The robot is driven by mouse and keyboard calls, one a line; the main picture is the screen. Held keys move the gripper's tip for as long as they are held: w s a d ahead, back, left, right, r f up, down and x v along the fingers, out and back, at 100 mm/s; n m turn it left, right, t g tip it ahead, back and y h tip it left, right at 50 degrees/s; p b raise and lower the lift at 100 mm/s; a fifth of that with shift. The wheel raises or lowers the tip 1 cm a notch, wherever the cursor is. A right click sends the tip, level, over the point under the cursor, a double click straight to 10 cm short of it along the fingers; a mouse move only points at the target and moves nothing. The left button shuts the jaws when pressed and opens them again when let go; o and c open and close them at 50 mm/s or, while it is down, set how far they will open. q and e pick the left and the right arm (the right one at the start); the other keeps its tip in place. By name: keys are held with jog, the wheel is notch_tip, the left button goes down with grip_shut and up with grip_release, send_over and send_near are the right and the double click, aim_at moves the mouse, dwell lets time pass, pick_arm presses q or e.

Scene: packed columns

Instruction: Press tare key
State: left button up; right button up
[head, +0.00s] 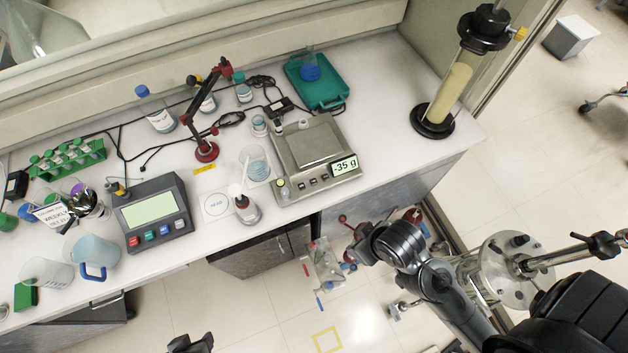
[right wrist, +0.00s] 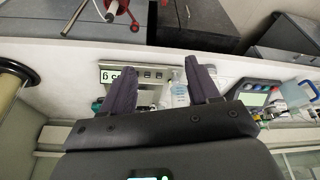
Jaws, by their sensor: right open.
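The balance (head: 318,155) stands on the bench near its front edge, and its display (head: 344,166) reads -35 g. Small dark keys (head: 313,182) sit on its front panel, left of the display; their labels are too small to read. The balance (right wrist: 135,73) shows upside down in the right wrist view, partly behind a finger. My right gripper (right wrist: 161,66) is open and empty, its two dark fingers apart. In the head view my right arm is in front of the bench, below and right of the balance, clear of the keys. A dark part at the bottom edge seems to be my left gripper (head: 190,344), mostly cut off.
A wash bottle (head: 246,208) stands close left of the balance. A meter (head: 152,213) with coloured keys is farther left. A red stand (head: 206,150) and green case (head: 317,80) are behind. A packed column (head: 449,98) stands at the right end, with bare bench before it.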

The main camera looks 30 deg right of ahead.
dwell(0.3)
grip_shut()
dwell(1.6)
